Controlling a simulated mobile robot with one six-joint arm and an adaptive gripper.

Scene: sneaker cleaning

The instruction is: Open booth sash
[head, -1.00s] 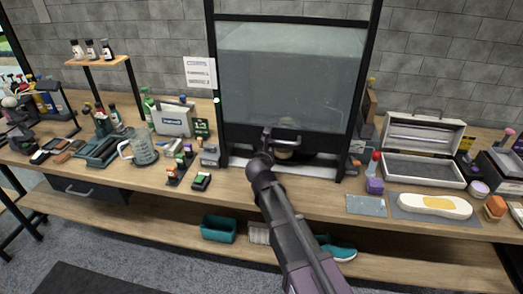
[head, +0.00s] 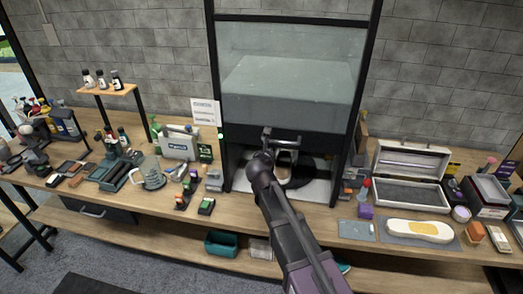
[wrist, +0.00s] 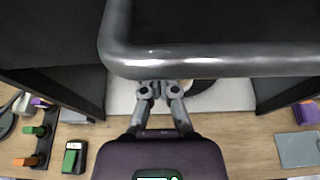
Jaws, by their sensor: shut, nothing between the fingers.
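The booth sash (head: 290,75) is a clear pane in a black frame, with a dark lower rail and a bar handle (head: 286,141). It is partly raised, with a gap above the booth's pale floor (head: 315,191). My gripper (head: 268,152) is at the left part of the handle. In the wrist view, the thick grey handle bar (wrist: 215,67) crosses above my shut, empty gripper (wrist: 160,88), whose fingertips meet the bar's lower edge. I cannot tell how firmly they touch. My arm hides part of the opening.
A dark round thing (head: 304,172) sits inside the booth, partly hidden. Bottles, brushes and small boxes crowd the bench left of the booth. An open grey case (head: 411,160) and a sole on a mat (head: 418,230) lie right. A teal bin (head: 221,244) is on the lower shelf.

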